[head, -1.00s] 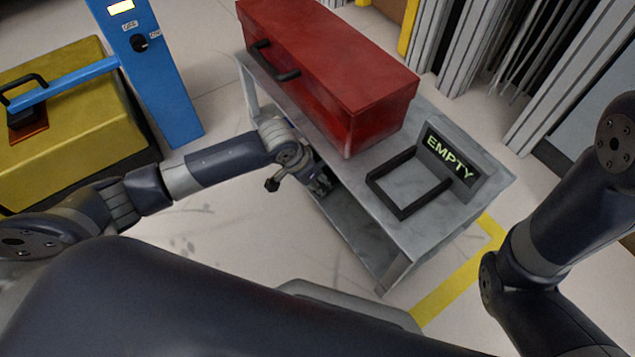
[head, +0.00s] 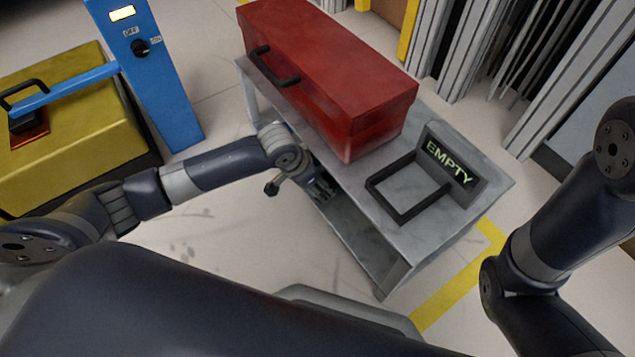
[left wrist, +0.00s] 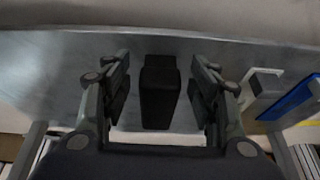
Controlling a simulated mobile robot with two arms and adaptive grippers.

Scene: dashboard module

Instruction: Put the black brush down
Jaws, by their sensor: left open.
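The black brush (left wrist: 160,92) shows in the left wrist view as a dark block on a grey metal surface. It stands between the two fingers of my left gripper (left wrist: 160,62), with a gap on each side. The gripper is open and not clamped on it. In the head view my left gripper (head: 324,188) reaches in at the left long side of the grey cart (head: 375,228), below the edge of its top. The brush cannot be made out in the head view. My right gripper is out of view; only parts of the right arm show.
A red toolbox (head: 335,75) and a black frame with an EMPTY sign (head: 450,160) stand on the cart top. A yellow case (head: 75,135) and a blue post (head: 160,85) are at left. A blue item (left wrist: 290,98) lies right of the gripper in the wrist view.

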